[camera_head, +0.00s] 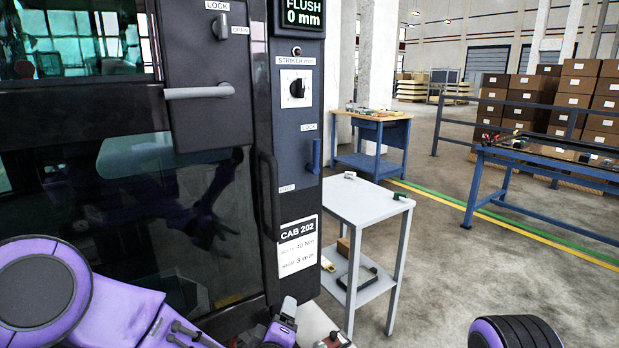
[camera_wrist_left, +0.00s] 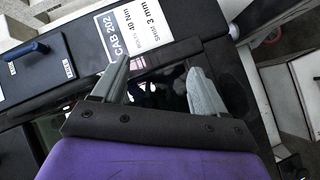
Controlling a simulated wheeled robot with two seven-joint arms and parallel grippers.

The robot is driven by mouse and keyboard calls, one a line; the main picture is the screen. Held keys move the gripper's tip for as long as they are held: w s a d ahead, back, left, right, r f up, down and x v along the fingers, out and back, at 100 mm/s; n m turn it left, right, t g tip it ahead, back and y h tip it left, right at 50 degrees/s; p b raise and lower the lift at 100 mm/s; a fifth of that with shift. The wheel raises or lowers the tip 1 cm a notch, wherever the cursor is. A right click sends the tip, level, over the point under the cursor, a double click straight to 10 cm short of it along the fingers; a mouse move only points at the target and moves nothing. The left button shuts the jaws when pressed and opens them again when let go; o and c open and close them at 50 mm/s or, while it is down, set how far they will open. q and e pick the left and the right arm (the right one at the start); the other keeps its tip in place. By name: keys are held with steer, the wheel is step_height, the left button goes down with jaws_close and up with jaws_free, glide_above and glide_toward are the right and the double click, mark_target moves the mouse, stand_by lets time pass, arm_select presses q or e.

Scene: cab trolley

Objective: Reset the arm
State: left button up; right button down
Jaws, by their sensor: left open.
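My left arm comes in from the lower left in the head view. My left gripper (camera_head: 286,312) shows partly at the bottom edge, low in front of the cab panel. In the left wrist view my left gripper (camera_wrist_left: 160,72) is open, its two grey fingers apart with nothing between them. The cab's dark side (camera_head: 130,215) fills the left of the head view, with a grey door handle (camera_head: 199,92) and a blue lock lever (camera_head: 315,156). This lever (camera_wrist_left: 27,52) also shows in the left wrist view. My right gripper is not in view.
The CAB 202 label (camera_head: 298,246) is on the panel. A grey trolley (camera_head: 368,204) with small parts stands close to the cab's right. A blue workbench (camera_head: 374,136), a blue table (camera_head: 545,165) and stacked boxes (camera_head: 575,85) are farther back. The floor between them is clear.

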arm_select(q)
steer(key=s+a+f+m+g, duration=0.2)
steer(key=s+a+f, duration=0.2)
steer(key=f, duration=0.2)
steer(key=s+a+f+m+g, duration=0.1)
steer(key=s+a+f+g, duration=0.1)
steer(key=s+a+f, duration=0.3)
steer(key=s+a+f+g+y+p, duration=0.1)
steer(key=s+a+f, duration=0.3)
steer(key=s, duration=0.4)
steer(key=s+a+f+m+g+y+p, duration=0.1)
steer(key=s+a+f+g, duration=0.3)
steer(key=s, duration=0.5)
steer(key=s+a+f+m+g+y+p, duration=0.1)
steer(key=s+a+f+g+y, duration=0.1)
steer(key=s+a+f, duration=0.3)
steer(key=s+a+g, duration=0.1)
steer(key=s+a, duration=0.1)
steer(key=s, duration=0.2)
steer(key=shift+s+p, duration=0.25)
steer(key=shift+p, duration=0.1)
steer(key=shift+a, duration=0.1)
